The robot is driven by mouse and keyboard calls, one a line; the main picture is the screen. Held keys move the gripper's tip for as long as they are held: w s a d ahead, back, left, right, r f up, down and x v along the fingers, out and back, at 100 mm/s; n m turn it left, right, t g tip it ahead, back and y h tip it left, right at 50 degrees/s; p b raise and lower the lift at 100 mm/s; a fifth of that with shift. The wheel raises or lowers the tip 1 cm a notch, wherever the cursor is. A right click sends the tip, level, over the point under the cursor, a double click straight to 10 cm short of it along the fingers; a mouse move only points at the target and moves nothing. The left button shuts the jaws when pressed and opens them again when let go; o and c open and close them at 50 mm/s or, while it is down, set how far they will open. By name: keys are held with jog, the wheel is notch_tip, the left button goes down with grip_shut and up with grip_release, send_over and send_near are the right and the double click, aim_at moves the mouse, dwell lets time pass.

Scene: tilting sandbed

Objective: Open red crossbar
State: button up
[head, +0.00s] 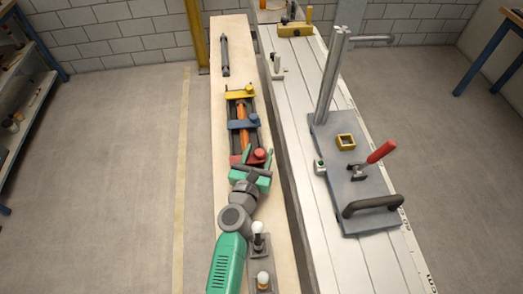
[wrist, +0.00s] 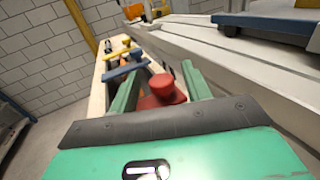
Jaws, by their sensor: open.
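The red crossbar (head: 238,159) with its round red knob (head: 260,154) lies across the near end of a dark holder on the wooden bench. My gripper (head: 252,163) is at this near end, open. In the wrist view the red knob (wrist: 162,88) stands between the two green fingers of my gripper (wrist: 163,76), with gaps visible beside it. I cannot tell how high the fingertips are relative to the knob. An orange cylinder (head: 243,138) lies in the holder, under the blue crossbar (head: 241,124) and the yellow crossbar (head: 238,94).
A dark rod (head: 224,56) lies farther back on the wooden bench (head: 230,28). To the right runs a pale slotted table (head: 303,110) with a grey plate (head: 370,188), a red-handled clamp (head: 380,152) and a black handle (head: 372,205). Two round-topped levers stand near my arm.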

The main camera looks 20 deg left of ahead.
jog(key=shift+w+f+b, duration=0.15)
jog(key=shift+w+b, duration=0.3)
jog(key=shift+w, duration=0.95)
jog(key=shift+c, duration=0.5)
jog(key=shift+r, duration=0.2)
grip_shut()
